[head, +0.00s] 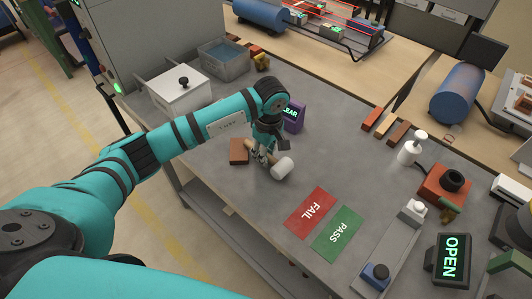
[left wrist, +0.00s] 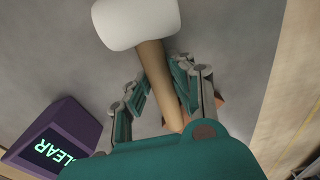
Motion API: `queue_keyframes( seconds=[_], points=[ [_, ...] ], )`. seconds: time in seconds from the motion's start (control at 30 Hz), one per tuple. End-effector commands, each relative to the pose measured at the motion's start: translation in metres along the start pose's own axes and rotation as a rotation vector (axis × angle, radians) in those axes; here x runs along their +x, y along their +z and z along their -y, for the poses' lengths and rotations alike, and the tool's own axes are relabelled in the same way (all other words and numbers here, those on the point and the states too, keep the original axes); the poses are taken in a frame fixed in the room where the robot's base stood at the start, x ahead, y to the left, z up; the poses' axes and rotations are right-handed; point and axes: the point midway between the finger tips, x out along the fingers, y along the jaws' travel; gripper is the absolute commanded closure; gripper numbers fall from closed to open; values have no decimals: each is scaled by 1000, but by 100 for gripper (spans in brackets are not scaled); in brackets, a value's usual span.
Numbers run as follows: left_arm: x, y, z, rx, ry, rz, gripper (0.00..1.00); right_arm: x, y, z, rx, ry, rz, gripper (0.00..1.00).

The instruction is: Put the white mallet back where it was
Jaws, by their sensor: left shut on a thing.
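The white mallet (head: 282,168) has a white cylindrical head and a tan wooden handle. It is at the middle of the grey table, just right of a reddish-brown brick (head: 238,151). My left gripper (head: 264,156) is shut on the mallet's handle. In the left wrist view the white head (left wrist: 135,22) is at the top and the handle (left wrist: 157,75) runs down between the fingers of my left gripper (left wrist: 160,90). I cannot tell whether the mallet touches the table. My right gripper is not in view.
A purple display reading CLEAR (head: 294,116) stands behind the gripper. Red FAIL (head: 310,211) and green PASS (head: 337,234) mats lie in front, to the right. Several bricks (head: 385,127), a white bottle (head: 409,151) and an OPEN sign (head: 448,259) are at the right. A white lidded box (head: 180,97) stands at back left.

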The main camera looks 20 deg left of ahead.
Motion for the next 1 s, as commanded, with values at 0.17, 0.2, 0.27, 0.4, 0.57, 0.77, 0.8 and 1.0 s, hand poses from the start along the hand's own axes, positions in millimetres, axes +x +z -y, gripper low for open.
queue_keyframes(
  seconds=[0.17,0.2,0.27,0.4,0.57,0.77,0.8,1.0],
  points=[
    [0,0,0,0,0,0,60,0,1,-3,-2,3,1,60],
    [0,0,0,0,0,0,56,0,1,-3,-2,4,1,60],
    [0,0,0,0,0,0,56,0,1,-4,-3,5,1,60],
    [0,0,0,0,-1,0,56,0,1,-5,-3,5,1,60],
    [-8,0,0,-1,0,1,56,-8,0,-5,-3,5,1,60],
    [-34,-2,-2,1,7,-3,56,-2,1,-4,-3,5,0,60],
    [-44,-1,-2,1,7,-2,56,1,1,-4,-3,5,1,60],
    [-89,-1,-1,0,6,-3,56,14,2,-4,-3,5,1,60]
  ],
)
